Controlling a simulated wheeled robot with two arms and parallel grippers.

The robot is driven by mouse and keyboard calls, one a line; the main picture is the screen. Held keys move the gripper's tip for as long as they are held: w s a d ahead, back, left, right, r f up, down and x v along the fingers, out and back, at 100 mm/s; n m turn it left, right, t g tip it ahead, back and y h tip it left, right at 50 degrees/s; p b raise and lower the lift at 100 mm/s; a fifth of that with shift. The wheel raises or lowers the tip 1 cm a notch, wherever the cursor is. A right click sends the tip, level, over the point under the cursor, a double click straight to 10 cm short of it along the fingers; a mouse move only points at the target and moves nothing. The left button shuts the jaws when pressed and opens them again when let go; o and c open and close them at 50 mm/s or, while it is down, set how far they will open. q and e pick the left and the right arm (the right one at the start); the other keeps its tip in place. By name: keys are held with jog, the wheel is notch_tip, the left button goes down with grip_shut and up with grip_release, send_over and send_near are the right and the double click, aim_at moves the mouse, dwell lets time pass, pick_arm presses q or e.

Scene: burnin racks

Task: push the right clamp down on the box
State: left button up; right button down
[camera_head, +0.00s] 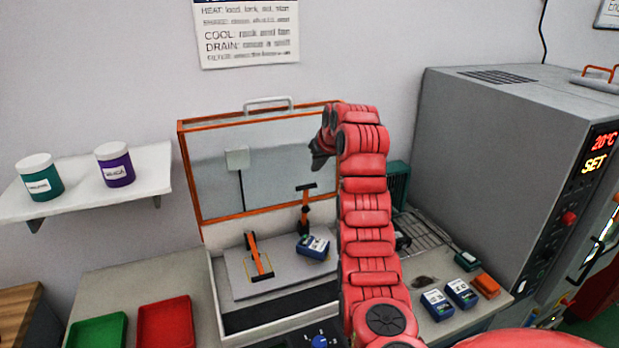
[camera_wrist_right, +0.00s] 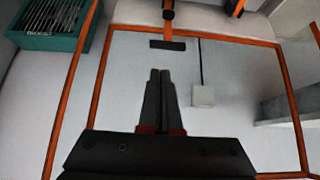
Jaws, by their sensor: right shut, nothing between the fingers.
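The box (camera_head: 222,315) is a pale case whose orange-framed clear lid (camera_head: 190,180) stands open at the back. Inside, the right clamp (camera_head: 305,212) stands upright, orange with a black crossbar on top. It also shows in the right wrist view (camera_wrist_right: 168,28), beyond my fingertips and apart from them. The left clamp (camera_head: 259,258), orange and black, is at the plate's left. A blue module (camera_head: 313,246) sits by the right clamp's foot. My right gripper (camera_head: 318,152) is above the right clamp, in front of the lid; its fingers (camera_wrist_right: 160,76) are together and empty. My left gripper is out of view.
A grey oven (camera_head: 500,140) stands at the right. Blue modules (camera_head: 437,304) and an orange block (camera_head: 486,285) lie on the bench before it. A green rack (camera_head: 397,182) is behind my arm. Green (camera_head: 97,332) and red (camera_head: 166,324) trays are at left.

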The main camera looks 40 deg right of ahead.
jog(key=p+x, duration=0.4)
jog(key=x, duration=0.4)
jog(key=shift+w+f, duration=0.15)
jog(key=shift+w, duration=0.1)
jog(key=shift+p+x, duration=0.3)
jog(key=shift+x, duration=0.5)
jog(key=shift+s+a+f+t+b, duration=0.1)
jog(key=shift+s+f+t+b, duration=0.3)
jog(key=shift+b, duration=0.7)
jog(key=s+a+f+t+h+b, duration=0.2)
jog(key=s+f+t+b, duration=0.7)
jog(key=b, duration=1.2)
jog(key=shift+s+a+f+h, duration=0.3)
jog(key=shift+s+a+f, duration=0.2)
jog(key=shift+s, duration=1.7)
jog(key=shift+b, duration=0.3)
jog(key=shift+a, duration=0.1)
